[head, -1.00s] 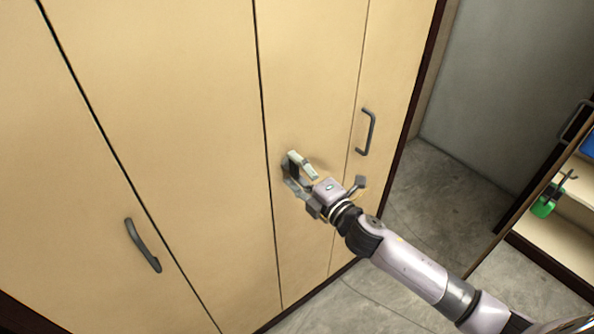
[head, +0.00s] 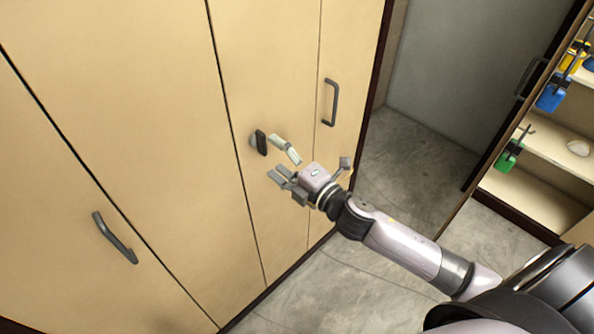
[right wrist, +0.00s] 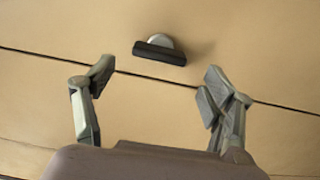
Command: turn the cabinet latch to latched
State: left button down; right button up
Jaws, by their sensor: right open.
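The cabinet latch (head: 260,142) is a dark bar on a round light base, on the tan door just right of a vertical seam. Its bar stands about upright, roughly parallel to the seam. In the right wrist view the latch (right wrist: 160,52) is fully visible above the fingers, beside the seam line. My right gripper (head: 272,157) is open and empty, just below and right of the latch in the head view. In the right wrist view its fingers (right wrist: 158,72) are spread wide, with the latch beyond them and apart from both. My left gripper is not in view.
Grey door handles (head: 331,102) and (head: 115,238) stick out from the cabinet doors. An open shelf (head: 550,200) with blue and green items stands at right. Grey floor (head: 410,170) lies clear between them.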

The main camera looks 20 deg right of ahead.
jog(key=v, duration=0.7)
jog(key=shift+s, duration=0.15)
jog(key=s+d+f+m+g+h, duration=0.2)
jog(key=d+f+m, duration=0.15)
jog(key=f, duration=0.75)
jog(key=s+d+f+m+g+h, duration=0.2)
jog(key=d+f+m, duration=0.15)
jog(key=f, duration=0.85)
jog(key=s+d+f+m+g+h, duration=0.2)
jog(key=d+f+m+g, duration=0.15)
jog(key=f, duration=0.75)
jog(key=s+a+f+m+g, duration=0.25)
jog(key=s+f+m, duration=0.25)
jog(key=s+f, duration=0.85)
jog(key=s+a+f+m+g, duration=0.2)
jog(key=s+f, duration=0.3)
jog(key=s, duration=0.5)
jog(key=s+a+f+m+g, duration=0.2)
jog(key=s+a+f+g, duration=0.1)
jog(key=s, duration=0.7)
notch_tip(320, 180, down, 2)
jog(key=shift+f+g, duration=0.1)
jog(key=shift+g, duration=0.4)
jog(key=shift+a, duration=0.1)
